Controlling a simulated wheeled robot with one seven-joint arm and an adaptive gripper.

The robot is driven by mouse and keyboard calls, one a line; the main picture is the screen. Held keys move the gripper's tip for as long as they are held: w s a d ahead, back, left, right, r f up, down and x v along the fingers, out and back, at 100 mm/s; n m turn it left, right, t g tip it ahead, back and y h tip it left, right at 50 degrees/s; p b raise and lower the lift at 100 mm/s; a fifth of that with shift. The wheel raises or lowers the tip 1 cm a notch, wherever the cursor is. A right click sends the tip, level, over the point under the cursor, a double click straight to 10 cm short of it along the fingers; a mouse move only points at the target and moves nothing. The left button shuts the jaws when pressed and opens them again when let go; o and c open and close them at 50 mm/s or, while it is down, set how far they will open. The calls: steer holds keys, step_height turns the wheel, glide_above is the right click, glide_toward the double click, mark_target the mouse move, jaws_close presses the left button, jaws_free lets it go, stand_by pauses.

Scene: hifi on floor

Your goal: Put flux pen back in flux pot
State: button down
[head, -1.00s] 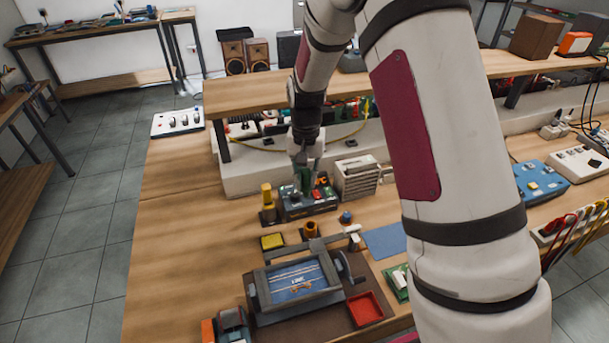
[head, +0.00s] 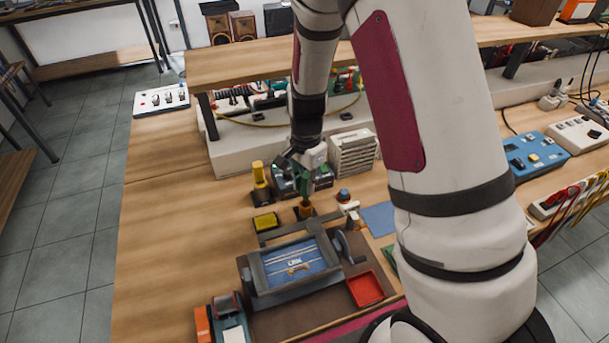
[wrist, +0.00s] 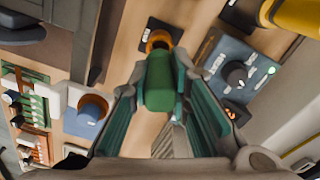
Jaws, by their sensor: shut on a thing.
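The green flux pen (wrist: 160,80) is held between the two teal-padded fingers of my gripper (wrist: 160,95) in the wrist view. In the head view, my gripper (head: 306,177) points down and the green pen (head: 309,187) shows below it. The orange flux pot (head: 305,211) stands on the bench directly under the pen. In the wrist view, part of the pot's orange rim (wrist: 158,36) shows just beyond the pen's far end. The pen hides much of the pot, and I cannot tell whether its tip is inside the opening.
A yellow bottle (head: 260,175) and a yellow sponge-like block (head: 265,222) stand left of the pot. A small blue-topped item (head: 344,195) is to its right. A dark device (head: 290,180) sits behind, and a framed fixture (head: 288,269) and red tray (head: 366,288) are in front.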

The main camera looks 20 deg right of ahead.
steer(key=shift+f+b, duration=0.7)
steer(key=shift+f, duration=1.4)
steer(key=c, duration=0.9)
jaws_free()
steer(key=shift+o, duration=0.2)
steer(key=shift+r, duration=0.15)
steer(key=shift+r+p, duration=1.65)
steer(key=shift+r, duration=1.75)
